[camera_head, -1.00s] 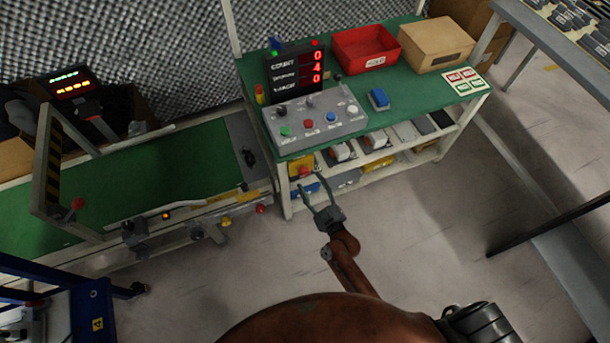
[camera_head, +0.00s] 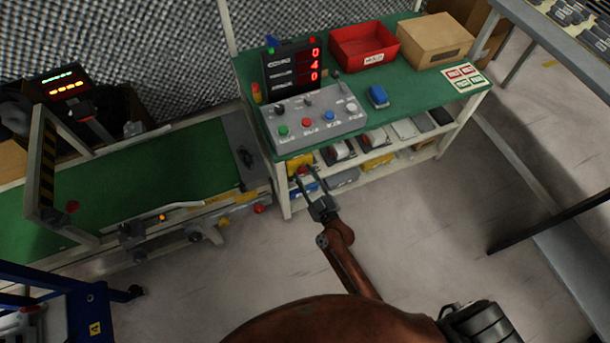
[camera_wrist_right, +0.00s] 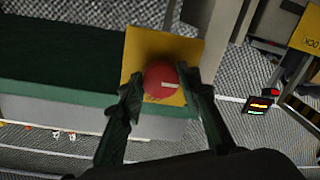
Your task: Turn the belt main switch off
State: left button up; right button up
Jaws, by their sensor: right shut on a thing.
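The belt main switch is a round red knob (camera_wrist_right: 158,80) on a yellow plate (camera_wrist_right: 150,47) in the right wrist view. A pale bar on the knob lies nearly level in that picture. In the head view the yellow switch box (camera_head: 297,160) is at the front left end of the bench, just below the green top. My right gripper (camera_head: 307,178) reaches up to it, and its fingers (camera_wrist_right: 160,88) stand on both sides of the knob, shut on it. The fingers partly hide the knob in the head view. My left gripper is not in view.
The green bench (camera_head: 420,95) carries a grey button panel (camera_head: 315,120), a counter display (camera_head: 293,68), a red bin (camera_head: 363,45) and a cardboard box (camera_head: 435,40). Shelves with parts lie under it. A green conveyor (camera_head: 150,175) adjoins at left. The floor (camera_head: 420,230) before the bench is clear.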

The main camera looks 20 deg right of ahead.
jog(key=c, duration=0.4)
jog(key=shift+c, duration=0.2)
